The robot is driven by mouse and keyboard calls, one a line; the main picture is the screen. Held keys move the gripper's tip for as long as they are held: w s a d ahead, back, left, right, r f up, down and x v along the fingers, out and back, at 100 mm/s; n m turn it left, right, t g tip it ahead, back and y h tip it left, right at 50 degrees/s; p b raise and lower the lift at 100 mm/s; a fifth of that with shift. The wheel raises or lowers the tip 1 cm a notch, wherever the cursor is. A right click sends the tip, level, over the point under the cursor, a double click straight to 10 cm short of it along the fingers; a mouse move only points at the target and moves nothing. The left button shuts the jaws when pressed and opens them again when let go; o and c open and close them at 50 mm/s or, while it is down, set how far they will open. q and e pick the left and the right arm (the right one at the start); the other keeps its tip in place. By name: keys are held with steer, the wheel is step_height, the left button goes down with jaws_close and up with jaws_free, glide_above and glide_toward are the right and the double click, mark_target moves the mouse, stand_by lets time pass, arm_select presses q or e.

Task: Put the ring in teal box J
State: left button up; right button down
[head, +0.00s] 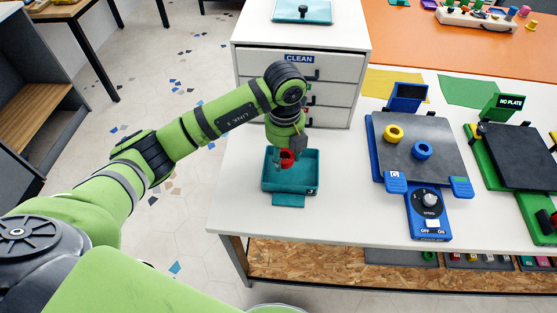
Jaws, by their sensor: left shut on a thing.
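The teal box J (309,181) is a shallow open tray on the white table, in front of the drawer unit. My left gripper (285,162) points down over the back left part of this box. It is shut on a small red ring (288,156). The ring shows inside the box's outline. I cannot tell whether it touches the box floor. The gripper and wrist hide part of the ring and the box's back wall. My right gripper is not in view.
A white drawer unit marked CLEAN (300,80) stands right behind the box. To the right is a blue printer (425,135) with a yellow ring (394,133) and a blue ring (422,150) on its plate. A green printer (512,170) stands farther right. White table (345,205) is bare between box and printer.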

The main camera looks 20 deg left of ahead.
mark_target(279, 174)
arm_select(q)
steer(key=shift+s+a+f, duration=0.3)
steer(key=shift+a+f, duration=0.15)
steer(key=shift+a, duration=0.1)
step_height(279, 174, down, 3)
steer(key=shift+f+p, duration=0.15)
steer(key=shift+p, duration=0.45)
steer(key=shift+f, duration=0.35)
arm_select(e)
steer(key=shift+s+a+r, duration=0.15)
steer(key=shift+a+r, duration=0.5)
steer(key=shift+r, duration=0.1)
arm_select(q)
steer(key=shift+f, duration=0.15)
steer(key=o, duration=0.8)
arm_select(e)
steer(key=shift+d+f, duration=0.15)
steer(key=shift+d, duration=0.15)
